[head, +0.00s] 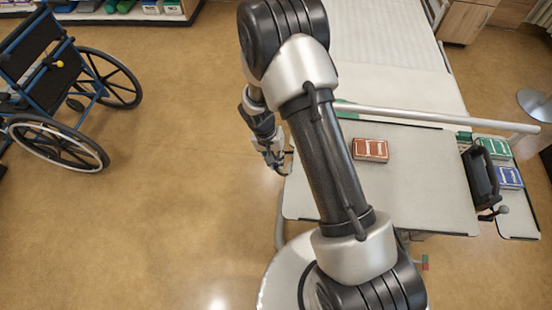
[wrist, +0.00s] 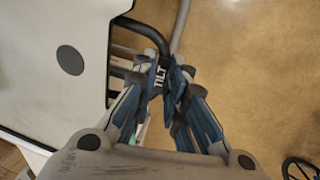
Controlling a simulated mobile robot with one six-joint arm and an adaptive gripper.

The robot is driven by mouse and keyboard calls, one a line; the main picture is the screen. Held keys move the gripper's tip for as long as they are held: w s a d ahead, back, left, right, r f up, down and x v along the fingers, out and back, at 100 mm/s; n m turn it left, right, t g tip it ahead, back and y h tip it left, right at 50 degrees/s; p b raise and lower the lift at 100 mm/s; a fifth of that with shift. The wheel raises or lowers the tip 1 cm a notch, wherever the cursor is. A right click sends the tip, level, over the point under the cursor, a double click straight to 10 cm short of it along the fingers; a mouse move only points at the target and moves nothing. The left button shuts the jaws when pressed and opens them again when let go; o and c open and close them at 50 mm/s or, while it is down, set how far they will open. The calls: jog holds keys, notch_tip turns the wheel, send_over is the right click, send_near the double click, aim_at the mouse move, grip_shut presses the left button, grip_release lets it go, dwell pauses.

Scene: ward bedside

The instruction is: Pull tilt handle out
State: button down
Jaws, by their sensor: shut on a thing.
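The tilt handle (wrist: 160,77) is a dark part with white letters "TILT", seen in the wrist view just beside a table board. A black curved bar (wrist: 140,27) runs up from it to the board's edge. My gripper (wrist: 169,76) has its blue-grey fingers closed at the handle, one on each side, hiding part of it. In the head view my gripper (head: 277,160) is at the left edge of the overbed table (head: 430,205), low beside it. The handle itself cannot be made out there.
A red box (head: 370,150) lies on the table. A black device (head: 481,178) and green and blue boxes (head: 510,177) are at its right. The bed (head: 390,60) stands behind. A wheelchair (head: 60,100) is at the left, with open floor between.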

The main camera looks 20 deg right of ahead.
jog(key=a, duration=0.1)
jog(key=w+a, duration=0.1)
jog(key=shift+w+a+b, duration=0.15)
jog(key=shift+a+b, duration=0.15)
jog(key=c, duration=1.7)
grip_release()
jog(key=shift+a, duration=0.2)
jog(key=shift+d, duration=0.1)
jog(key=r, duration=0.4)
jog(key=a+r, duration=0.1)
jog(key=r, duration=0.3)
jog(key=a+r, duration=0.1)
jog(key=r, duration=0.3)
jog(key=shift+w+a, duration=0.1)
jog(key=shift+w, duration=0.3)
jog(key=shift+f, duration=0.1)
